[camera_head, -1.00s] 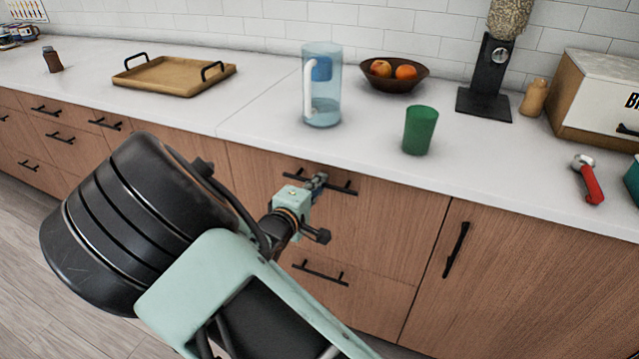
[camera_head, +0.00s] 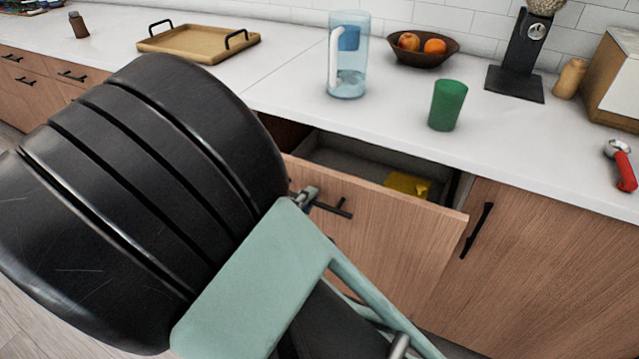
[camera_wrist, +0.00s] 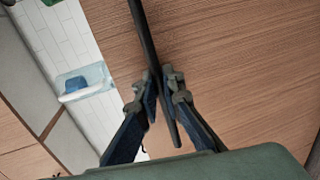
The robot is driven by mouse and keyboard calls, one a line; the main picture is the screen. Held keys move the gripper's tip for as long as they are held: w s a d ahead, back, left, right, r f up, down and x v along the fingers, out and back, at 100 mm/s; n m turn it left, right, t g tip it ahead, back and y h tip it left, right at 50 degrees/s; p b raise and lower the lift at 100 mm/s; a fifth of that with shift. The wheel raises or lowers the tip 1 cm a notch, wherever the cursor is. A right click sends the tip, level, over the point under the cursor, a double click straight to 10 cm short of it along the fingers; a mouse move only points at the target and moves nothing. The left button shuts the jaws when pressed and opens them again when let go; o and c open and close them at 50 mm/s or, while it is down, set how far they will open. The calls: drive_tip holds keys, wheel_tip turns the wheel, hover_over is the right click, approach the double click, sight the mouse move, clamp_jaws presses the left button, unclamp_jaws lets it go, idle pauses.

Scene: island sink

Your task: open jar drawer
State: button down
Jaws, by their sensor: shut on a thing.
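The jar drawer (camera_head: 385,235) has a wooden front and stands pulled out from under the white counter. Its inside shows, with a yellow thing (camera_head: 407,184) lying in it. Its black bar handle (camera_head: 333,208) is partly hidden behind my arm in the head view. In the wrist view the handle (camera_wrist: 143,35) runs between the fingers of my gripper (camera_wrist: 161,97), which is shut on it. In the head view only a small part of my gripper (camera_head: 306,197) shows beside my arm.
On the counter stand a clear pitcher (camera_head: 347,60), a green cup (camera_head: 447,105), a fruit bowl (camera_head: 422,59) and a wooden tray (camera_head: 185,55). A cabinet door with a black handle (camera_head: 477,230) is right of the drawer.

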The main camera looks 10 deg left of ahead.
drive_tip(key=f+v, duration=0.2)
drive_tip(key=v, duration=0.8)
drive_tip(key=shift+s+a+b, duration=0.15)
drive_tip(key=shift+s+b, duration=0.3)
drive_tip(key=shift+s, duration=0.05)
drive_tip(key=shift+r, duration=0.1)
drive_tip(key=c, duration=2.1)
unclamp_jaws()
drive_tip(key=shift+s, duration=0.1)
drive_tip(key=v, duration=1.1)
drive_tip(key=shift+s+a, duration=0.15)
drive_tip(key=shift+s, duration=0.2)
drive_tip(key=shift+w, duration=0.1)
